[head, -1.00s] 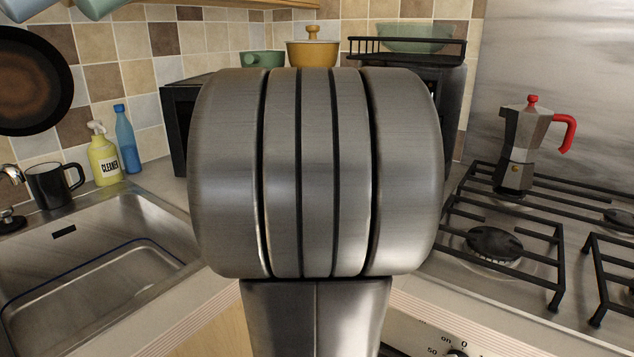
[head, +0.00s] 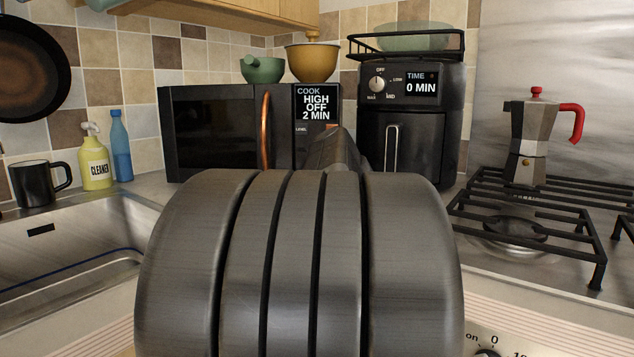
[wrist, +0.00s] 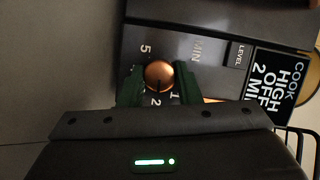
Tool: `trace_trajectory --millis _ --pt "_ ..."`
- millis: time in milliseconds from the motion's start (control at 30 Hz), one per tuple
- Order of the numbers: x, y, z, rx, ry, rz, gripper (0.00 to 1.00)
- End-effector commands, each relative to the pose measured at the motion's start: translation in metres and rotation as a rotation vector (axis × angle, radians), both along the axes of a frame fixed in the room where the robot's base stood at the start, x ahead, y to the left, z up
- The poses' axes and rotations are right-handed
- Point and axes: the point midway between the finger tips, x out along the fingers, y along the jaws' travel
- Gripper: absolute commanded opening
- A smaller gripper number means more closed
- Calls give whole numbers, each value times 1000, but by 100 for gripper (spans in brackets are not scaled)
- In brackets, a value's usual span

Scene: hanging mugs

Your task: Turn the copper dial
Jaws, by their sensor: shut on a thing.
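The copper dial (wrist: 159,74) is on the black microwave's control panel (wrist: 205,60) in the wrist view. Numbers 5, 2 and 1 show around it, and a dark pointer mark shows on its face. My gripper (wrist: 160,85) has its green fingers on both sides of the dial and is shut on it. In the head view the microwave (head: 210,130) stands on the counter, with a copper handle and a display reading COOK HIGH OFF 2 MIN. My arm hides the dial and my gripper's fingers there.
A black air fryer (head: 415,125) with a wire rack on top stands right of the microwave. Two bowls, green (head: 263,70) and mustard (head: 312,62), sit on the microwave. A stove with a moka pot (head: 530,140) is at right. A sink (head: 70,245) is at left.

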Motion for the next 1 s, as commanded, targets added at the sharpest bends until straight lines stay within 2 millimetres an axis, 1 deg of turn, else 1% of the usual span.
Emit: trace_trajectory --millis 33,567,600,667,700,1000 --pt "0 0 -3 11 0 0 8" --pt "0 0 -1 37 -3 -1 8" --pt "0 0 -1 37 -3 -1 32" --pt "0 0 -1 37 -3 -1 44" --pt "0 0 -1 37 -3 -1 52" --pt "0 0 0 37 -3 0 52"
